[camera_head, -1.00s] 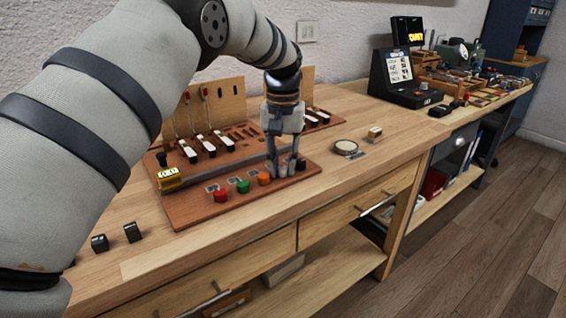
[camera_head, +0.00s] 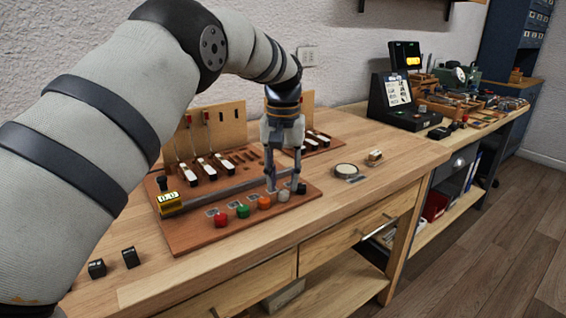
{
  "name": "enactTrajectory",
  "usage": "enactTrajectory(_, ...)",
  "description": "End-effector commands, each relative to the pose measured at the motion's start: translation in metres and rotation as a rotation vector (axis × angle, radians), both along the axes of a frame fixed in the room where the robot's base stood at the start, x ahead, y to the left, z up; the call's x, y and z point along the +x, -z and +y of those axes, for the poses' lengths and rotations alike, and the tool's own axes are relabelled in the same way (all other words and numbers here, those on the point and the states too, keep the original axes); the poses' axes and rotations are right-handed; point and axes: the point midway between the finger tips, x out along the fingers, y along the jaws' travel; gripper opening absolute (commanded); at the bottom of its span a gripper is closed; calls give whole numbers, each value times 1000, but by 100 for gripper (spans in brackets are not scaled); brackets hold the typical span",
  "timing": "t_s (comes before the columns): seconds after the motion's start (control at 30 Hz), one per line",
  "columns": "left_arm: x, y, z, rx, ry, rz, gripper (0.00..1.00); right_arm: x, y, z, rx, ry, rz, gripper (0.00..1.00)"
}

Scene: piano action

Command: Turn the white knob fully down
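A row of coloured knobs runs along the front of a brown board (camera_head: 200,238) on the workbench. The white knob (camera_head: 284,196) is near the right end, between the orange knob (camera_head: 264,203) and the black knob (camera_head: 301,189). My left gripper (camera_head: 283,187) points down just behind and above the white knob. Its two fingers are spread with a gap between them, and nothing shows held there. I cannot tell whether a fingertip touches the knob. My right gripper is not in view.
The red knob (camera_head: 221,220) and green knob (camera_head: 243,212) stand further left in the row. A yellow counter (camera_head: 170,203) is on the board's left end. Levers with white keys stand behind. A round dish (camera_head: 346,171) lies to the right.

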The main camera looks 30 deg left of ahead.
Motion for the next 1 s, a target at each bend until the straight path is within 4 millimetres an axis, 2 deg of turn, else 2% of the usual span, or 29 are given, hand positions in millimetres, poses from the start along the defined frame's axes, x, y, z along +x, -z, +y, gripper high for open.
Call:
enactTrajectory(0.03, 2, -16, 0, 2, 0, -9, 30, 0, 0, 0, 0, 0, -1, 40)
enactTrajectory(0.2, 1, -62, 0, 1, 0, -8, 30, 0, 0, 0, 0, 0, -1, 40)
enactTrajectory(0.4, 1, -92, 0, 1, 0, -5, 30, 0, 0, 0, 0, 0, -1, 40)
enactTrajectory(1.0, 0, -97, 0, 1, 0, -3, 30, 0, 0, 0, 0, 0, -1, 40)
